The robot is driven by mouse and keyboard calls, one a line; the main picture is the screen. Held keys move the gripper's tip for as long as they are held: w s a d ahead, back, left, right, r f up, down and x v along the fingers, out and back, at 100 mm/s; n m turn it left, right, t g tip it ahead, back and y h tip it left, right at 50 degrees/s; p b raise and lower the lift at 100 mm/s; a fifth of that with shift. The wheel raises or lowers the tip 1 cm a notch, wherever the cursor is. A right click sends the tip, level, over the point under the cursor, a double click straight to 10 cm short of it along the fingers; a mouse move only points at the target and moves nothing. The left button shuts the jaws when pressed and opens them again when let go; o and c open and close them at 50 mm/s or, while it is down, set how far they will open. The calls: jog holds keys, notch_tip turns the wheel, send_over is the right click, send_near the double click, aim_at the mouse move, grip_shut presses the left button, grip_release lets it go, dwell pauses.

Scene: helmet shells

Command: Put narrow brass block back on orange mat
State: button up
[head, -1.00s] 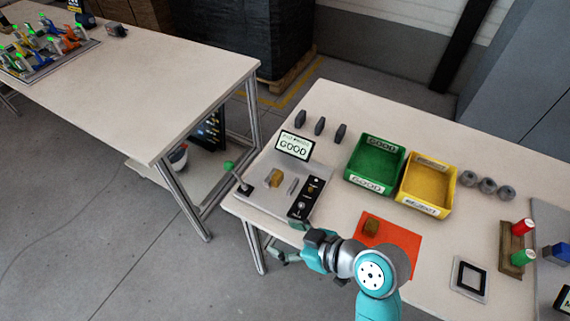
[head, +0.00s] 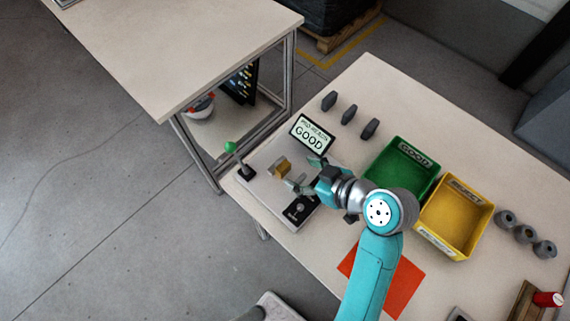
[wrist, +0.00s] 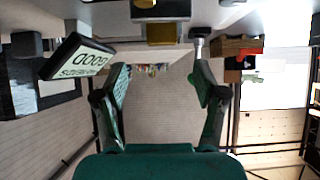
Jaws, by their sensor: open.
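A brass block (head: 283,168) sits on the grey test fixture (head: 262,190), just beyond my gripper (head: 307,174). In the wrist view the brass block (wrist: 162,33) is at the top, centred between my fingers (wrist: 160,72) and beyond their tips. My gripper is open and empty, apart from the block, with one finger towards the screen. The orange mat (head: 408,288) lies at the front of the table, partly covered by my arm. A second brass block seen on the mat earlier is now hidden. I cannot tell which block is narrower.
The fixture has a screen (head: 311,134) reading GOOD and a green-knobbed lever (head: 232,148). A green bin (head: 402,170) and a yellow bin (head: 454,215) stand right of my gripper. Several dark and grey parts stand behind and right. The table's left edge is close to the fixture.

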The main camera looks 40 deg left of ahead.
aim_at(285, 167)
jog(key=shift+f+x, duration=0.25)
jog(key=shift+x, duration=3.2)
jog(key=shift+s+d, duration=0.1)
jog(key=shift+d, duration=0.05)
grip_shut()
